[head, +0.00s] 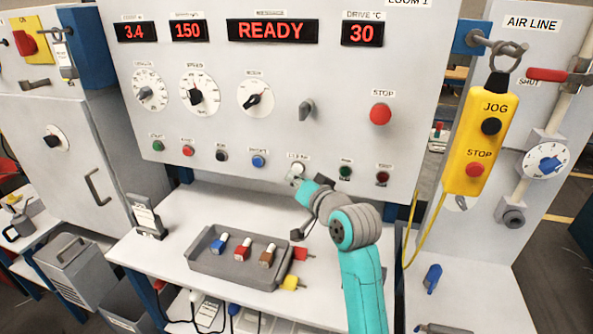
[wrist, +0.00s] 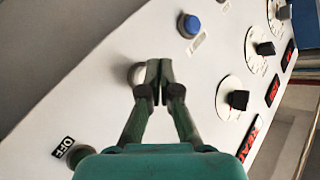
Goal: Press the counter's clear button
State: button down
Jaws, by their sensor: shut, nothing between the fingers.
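A pale round button (wrist: 137,74) sits on the sloping front of the loom's control panel (head: 230,100), between the blue button (wrist: 188,25) and a dark green button (head: 345,172). Its label (head: 298,157) is too small to read surely, so I cannot confirm that it is the clear button. My gripper (wrist: 157,68) is shut and empty, with its fingertips at the right edge of the pale button in the wrist view. In the head view my gripper (head: 300,180) hides most of that button. I cannot tell whether the fingertips touch it.
Green (head: 158,146), red (head: 187,151) and black (head: 222,156) buttons continue the row leftward. A red stop button (head: 381,114) and a grey knob (head: 306,110) are above. A grey tray (head: 205,262) with coloured items stands below. A yellow pendant (head: 480,140) hangs at right.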

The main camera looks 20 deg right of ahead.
jog(key=shift+w+d, duration=0.1)
dwell(0.7)
jog(key=shift+w+d, duration=0.15)
jog(key=shift+w, duration=0.1)
jog(key=shift+w+d, duration=0.25)
jog(key=shift+w, duration=0.1)
dwell(0.9)
dwell(0.4)
jog(key=shift+s+a, duration=0.5)
jog(key=shift+s, duration=0.25)
jog(key=shift+s+a, duration=0.75)
jog(key=shift+s, duration=0.25)
jog(key=shift+s+a, duration=0.7)
jog(key=shift+s, duration=0.3)
